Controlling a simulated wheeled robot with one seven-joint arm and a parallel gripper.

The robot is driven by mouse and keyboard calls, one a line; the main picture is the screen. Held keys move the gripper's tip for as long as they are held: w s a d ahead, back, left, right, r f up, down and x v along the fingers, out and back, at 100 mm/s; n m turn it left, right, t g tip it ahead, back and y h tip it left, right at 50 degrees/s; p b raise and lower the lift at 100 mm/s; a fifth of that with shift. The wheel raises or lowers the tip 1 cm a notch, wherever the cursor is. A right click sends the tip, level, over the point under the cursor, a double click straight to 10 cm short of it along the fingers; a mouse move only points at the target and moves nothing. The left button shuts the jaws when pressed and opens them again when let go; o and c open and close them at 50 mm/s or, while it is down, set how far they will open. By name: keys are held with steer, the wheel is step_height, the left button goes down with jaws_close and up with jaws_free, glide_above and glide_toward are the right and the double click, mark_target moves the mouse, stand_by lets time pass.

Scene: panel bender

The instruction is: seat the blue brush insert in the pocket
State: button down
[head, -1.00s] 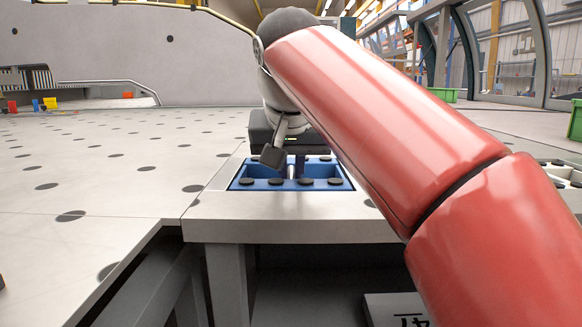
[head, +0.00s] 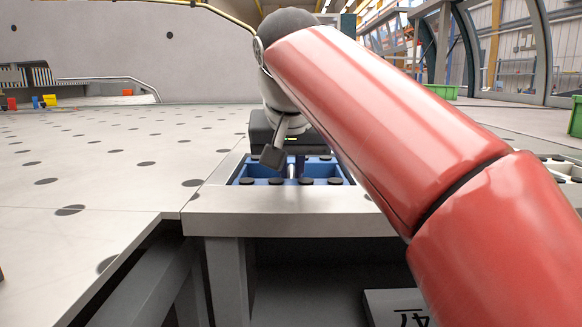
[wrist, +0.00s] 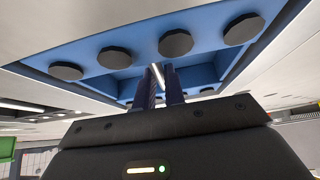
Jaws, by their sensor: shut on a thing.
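The blue brush insert (head: 262,182) is a blue frame with several black round brush discs on top. It lies within the outline of the pocket (head: 223,182), an opening in the pale table top. The front table lip hides its lower front, so I cannot tell if it touches the bottom. My gripper (head: 299,168) points down over its middle, partly hidden by my arm. In the wrist view my gripper's fingers (wrist: 166,84) are shut on a middle part of the insert (wrist: 205,60).
The pale bending table (head: 110,180) with dark round spots spreads left, mostly clear. A white tray-like part (head: 562,172) lies right of my arm. Green bins (head: 576,115) stand farther right. A dark gap opens below the front edge at left.

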steer(key=c, duration=1.4)
jaws_free()
steer(key=p+v, duration=0.2)
steer(key=v, duration=0.6)
steer(key=shift+f, duration=0.1)
